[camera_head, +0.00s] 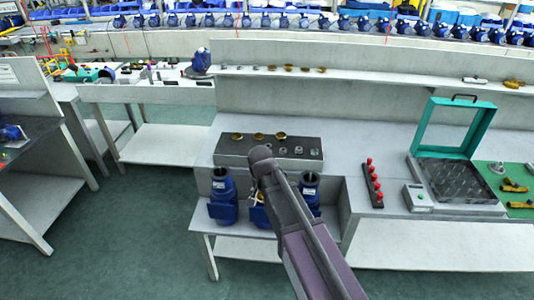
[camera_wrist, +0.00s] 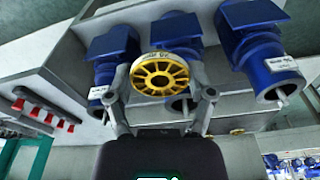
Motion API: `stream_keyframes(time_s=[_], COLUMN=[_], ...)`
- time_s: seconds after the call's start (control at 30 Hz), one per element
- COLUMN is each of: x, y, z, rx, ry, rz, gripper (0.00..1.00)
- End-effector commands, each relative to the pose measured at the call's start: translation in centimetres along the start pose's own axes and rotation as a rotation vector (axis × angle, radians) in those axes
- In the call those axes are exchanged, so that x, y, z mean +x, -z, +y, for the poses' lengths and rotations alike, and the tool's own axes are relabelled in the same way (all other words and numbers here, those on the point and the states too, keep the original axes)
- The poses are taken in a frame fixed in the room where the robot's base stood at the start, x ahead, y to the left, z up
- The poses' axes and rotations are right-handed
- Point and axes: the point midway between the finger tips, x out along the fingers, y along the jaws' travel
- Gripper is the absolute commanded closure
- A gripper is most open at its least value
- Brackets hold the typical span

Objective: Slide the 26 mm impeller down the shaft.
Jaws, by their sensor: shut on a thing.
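My gripper (camera_wrist: 160,92) is shut on a yellow spoked impeller (camera_wrist: 160,74), one finger at each side of its rim, in the wrist view. The impeller's rim has a label that I cannot read surely. Behind it stands the middle blue pump (camera_wrist: 176,31), with a thin shaft end showing just below the rim. I cannot tell whether the hub is around the shaft.
Two more blue pumps (camera_head: 222,200) (camera_head: 309,190) flank the middle one on the low shelf. A block (camera_head: 225,151) with brass impellers and nuts stands behind. A red-knobbed rack (camera_head: 372,190) and a green-framed fixture (camera_head: 421,128) stand to the right.

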Motion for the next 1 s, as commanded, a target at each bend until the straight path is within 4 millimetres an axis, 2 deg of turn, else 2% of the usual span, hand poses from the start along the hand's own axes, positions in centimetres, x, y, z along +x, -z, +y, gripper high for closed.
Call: stream_keyframes(time_s=[0.4, 0.57, 0.77, 1.0], x=[0.0, -0.1, -0.6, -1.4], y=[0.4, 1.2, 3.7, 8.4], z=[0.5, 0.3, -0.6, -2.1], rx=[0.009, 0.010, 0.012, 0.011], ry=[-0.001, -0.001, -0.001, -0.002], rz=[0.000, 0.000, 0.001, 0.001], gripper=[0.92, 0.92, 0.92, 0.92])
